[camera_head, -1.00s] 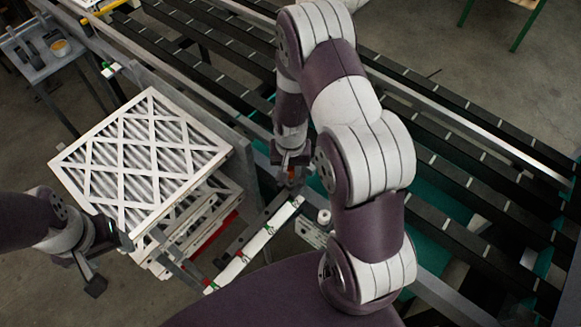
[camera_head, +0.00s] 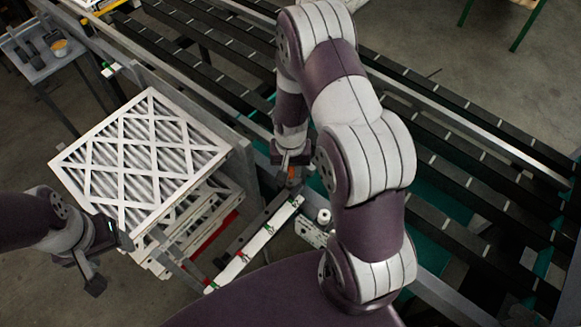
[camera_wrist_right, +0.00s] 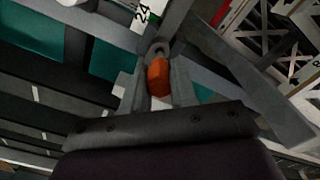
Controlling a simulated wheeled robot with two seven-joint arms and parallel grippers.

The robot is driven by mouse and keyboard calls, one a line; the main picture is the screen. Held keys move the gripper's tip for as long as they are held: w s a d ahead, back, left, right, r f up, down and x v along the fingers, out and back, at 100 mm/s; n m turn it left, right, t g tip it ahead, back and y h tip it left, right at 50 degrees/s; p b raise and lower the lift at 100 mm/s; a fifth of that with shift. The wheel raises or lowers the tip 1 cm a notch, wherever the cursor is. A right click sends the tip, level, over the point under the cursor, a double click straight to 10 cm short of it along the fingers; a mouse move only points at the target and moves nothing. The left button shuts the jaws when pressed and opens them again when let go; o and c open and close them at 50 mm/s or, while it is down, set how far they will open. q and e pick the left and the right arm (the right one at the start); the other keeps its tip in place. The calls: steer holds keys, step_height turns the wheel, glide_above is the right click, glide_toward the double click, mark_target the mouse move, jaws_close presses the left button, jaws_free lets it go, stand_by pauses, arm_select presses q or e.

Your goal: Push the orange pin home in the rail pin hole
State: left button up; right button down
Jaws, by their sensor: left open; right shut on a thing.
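The orange pin (camera_wrist_right: 158,77) sits between the fingers of my right gripper (camera_wrist_right: 158,92) in the right wrist view, and the gripper is shut on it. A grey rounded loop (camera_wrist_right: 157,49) shows just beyond the pin; I cannot tell if it belongs to the pin or the rail. In the head view a small orange patch of the pin (camera_head: 292,173) shows under my right gripper (camera_head: 291,168), near the upper end of the white labelled rail (camera_head: 254,243). The pin hole is hidden.
A stack of framed filters (camera_head: 140,150) stands on a rack left of my right gripper. A white cylinder (camera_head: 324,216) stands right of the rail. A small side table (camera_head: 40,68) is at far left.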

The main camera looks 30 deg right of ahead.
mark_target(290, 176)
steer(key=shift+f+b, duration=1.4)
steer(key=shift+f, duration=0.4)
steer(key=c, duration=0.8)
jaws_free()
steer(key=shift+r, duration=0.1)
step_height(290, 176, up, 13)
steer(key=b, duration=0.2)
steer(key=shift+s+b, duration=0.1)
steer(key=shift+b, duration=0.2)
steer(key=shift+f, duration=0.2)
